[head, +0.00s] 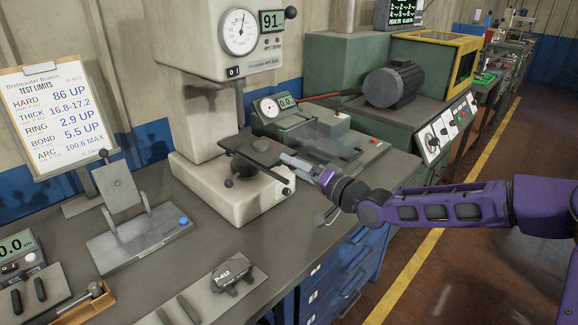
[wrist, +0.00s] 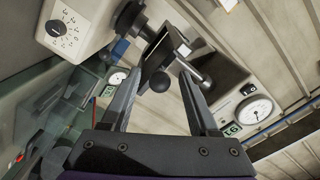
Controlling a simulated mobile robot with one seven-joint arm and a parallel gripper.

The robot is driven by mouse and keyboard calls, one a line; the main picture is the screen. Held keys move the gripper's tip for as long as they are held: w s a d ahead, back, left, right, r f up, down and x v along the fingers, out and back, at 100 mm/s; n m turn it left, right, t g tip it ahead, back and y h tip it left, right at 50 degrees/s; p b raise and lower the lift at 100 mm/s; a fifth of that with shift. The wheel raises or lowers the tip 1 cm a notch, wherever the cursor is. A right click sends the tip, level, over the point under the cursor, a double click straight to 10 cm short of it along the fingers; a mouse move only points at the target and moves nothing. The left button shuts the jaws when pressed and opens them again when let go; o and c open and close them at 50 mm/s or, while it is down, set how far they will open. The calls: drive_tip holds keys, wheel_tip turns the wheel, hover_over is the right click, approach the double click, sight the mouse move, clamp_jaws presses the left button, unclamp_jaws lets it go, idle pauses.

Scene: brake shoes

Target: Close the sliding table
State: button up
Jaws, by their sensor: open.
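My gripper (head: 288,158) is at the right end of this table, reaching in from the right. In the wrist view the two fingers are apart, with the dark table part (wrist: 165,52) and a black ball (wrist: 160,83) showing between and beyond them. Nothing is held. I cannot tell whether a finger touches the table.
The tester's head (head: 215,35) hangs above the table. A green tester (head: 313,128) with a dial and clear guard stands close behind my gripper. A lever fixture (head: 135,235) and a brake shoe plate (head: 225,285) are on the bench, whose front right is partly clear.

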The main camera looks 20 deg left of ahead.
sight(271, 154)
drive_tip(key=shift+x, duration=1.05)
clamp_jaws()
idle(0.7)
